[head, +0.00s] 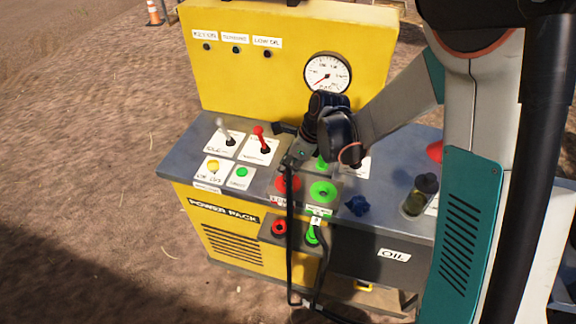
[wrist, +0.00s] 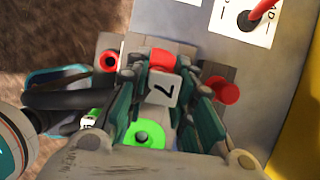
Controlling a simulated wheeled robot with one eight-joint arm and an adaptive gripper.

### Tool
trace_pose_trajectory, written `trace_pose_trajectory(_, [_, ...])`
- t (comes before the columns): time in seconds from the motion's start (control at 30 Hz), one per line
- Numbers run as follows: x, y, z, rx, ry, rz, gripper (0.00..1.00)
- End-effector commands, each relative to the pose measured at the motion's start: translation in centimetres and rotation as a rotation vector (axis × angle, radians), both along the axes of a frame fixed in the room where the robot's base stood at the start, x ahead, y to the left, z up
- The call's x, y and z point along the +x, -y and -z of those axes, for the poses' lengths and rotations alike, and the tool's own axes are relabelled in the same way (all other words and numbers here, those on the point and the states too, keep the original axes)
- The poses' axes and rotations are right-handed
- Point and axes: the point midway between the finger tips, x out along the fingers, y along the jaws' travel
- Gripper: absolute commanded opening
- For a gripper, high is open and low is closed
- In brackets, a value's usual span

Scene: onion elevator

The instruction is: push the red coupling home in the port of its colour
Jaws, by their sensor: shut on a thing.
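My gripper (wrist: 160,95) is shut on the red coupling, whose white tag (wrist: 163,88) shows between the fingers in the wrist view. The coupling's body is mostly hidden by the fingers. In the head view my gripper (head: 294,158) is above the power pack's top, and a black hose (head: 289,235) hangs down from it.
A green coupling (head: 313,237) with a hose sits right of the red port. Red (head: 287,184) and green (head: 323,191) round parts are on the grey top. A red lever (head: 260,138), a blue knob (head: 357,205) and a gauge (head: 327,74) stand nearby.

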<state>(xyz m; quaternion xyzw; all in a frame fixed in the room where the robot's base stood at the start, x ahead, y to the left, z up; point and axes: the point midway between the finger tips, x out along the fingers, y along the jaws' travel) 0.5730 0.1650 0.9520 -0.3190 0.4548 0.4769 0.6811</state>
Motion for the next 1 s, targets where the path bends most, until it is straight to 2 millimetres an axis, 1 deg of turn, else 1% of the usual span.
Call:
trace_pose_trajectory(0.47, [0.0, 0.0, 0.1, 0.0, 0.0, 0.0, 0.0])
trace_pose_trajectory(1.0, [0.0, 0.0, 1.1, 0.0, 0.0, 0.0, 0.0])
